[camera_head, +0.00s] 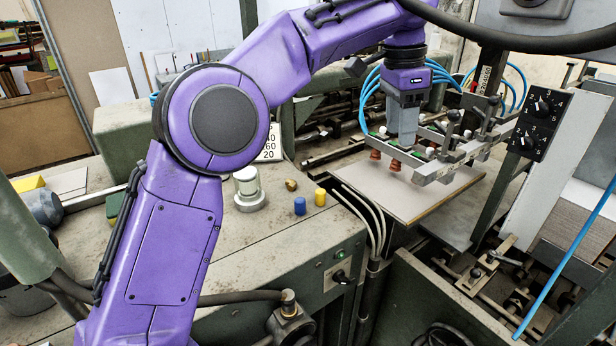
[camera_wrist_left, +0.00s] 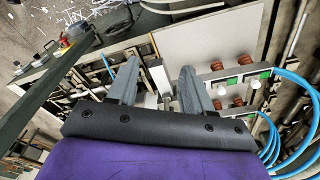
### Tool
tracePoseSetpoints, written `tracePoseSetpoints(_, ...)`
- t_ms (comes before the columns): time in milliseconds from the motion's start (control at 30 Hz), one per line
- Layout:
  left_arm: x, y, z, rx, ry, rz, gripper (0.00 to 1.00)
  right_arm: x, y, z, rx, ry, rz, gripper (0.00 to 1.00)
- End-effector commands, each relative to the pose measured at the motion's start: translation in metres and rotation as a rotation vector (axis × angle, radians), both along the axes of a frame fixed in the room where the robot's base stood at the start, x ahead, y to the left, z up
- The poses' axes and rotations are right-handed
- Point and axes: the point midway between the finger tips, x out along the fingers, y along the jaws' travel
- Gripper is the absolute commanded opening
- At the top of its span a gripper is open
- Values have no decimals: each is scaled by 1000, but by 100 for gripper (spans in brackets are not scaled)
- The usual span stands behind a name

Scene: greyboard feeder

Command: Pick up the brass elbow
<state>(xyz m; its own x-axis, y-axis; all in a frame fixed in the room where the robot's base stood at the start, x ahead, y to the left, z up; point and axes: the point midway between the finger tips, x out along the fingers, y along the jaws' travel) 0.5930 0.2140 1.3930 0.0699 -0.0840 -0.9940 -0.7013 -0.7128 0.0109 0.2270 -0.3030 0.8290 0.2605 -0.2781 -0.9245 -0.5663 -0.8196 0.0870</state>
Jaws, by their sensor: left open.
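A small brass-coloured piece, the brass elbow (camera_head: 291,185), lies on the dusty metal top of the machine cabinet, left of the picture's centre. My left gripper (camera_head: 404,128) points down over the feeder's suction-cup bar, well to the right of the elbow. In the left wrist view its two grey fingers (camera_wrist_left: 158,84) are spread with nothing between them. I cannot make out the elbow in that view. My right gripper is not in view.
A blue cap (camera_head: 299,206), a yellow cap (camera_head: 320,197) and a white-topped metal cylinder (camera_head: 247,187) stand near the elbow. The suction-cup bar (camera_head: 440,170) is above a greyboard sheet (camera_head: 412,199). Blue hoses (camera_wrist_left: 296,90) run beside my gripper. The cabinet's front top is mostly clear.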

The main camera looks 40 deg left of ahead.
Motion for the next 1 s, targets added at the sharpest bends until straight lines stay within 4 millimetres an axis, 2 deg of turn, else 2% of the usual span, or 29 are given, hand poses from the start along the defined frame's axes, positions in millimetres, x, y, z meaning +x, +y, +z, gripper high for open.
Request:
tracePoseSetpoints(100,6,65,-41,55,52,286,50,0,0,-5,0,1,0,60)
tracePoseSetpoints(200,5,128,-71,105,77,552,50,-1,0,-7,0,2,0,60)
tracePoseSetpoints(300,-5,180,-89,150,81,771,50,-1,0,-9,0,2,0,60)
tracePoseSetpoints(400,-14,214,-96,179,76,911,50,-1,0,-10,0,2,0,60)
tracePoseSetpoints(533,-20,230,-113,191,75,971,50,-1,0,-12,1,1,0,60)
tracePoseSetpoints(700,-22,235,-142,192,74,971,50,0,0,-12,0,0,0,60)
tracePoseSetpoints(800,-23,236,-151,191,73,971,50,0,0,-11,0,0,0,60)
tracePoseSetpoints(1000,-32,241,-184,193,76,969,50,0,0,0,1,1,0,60)
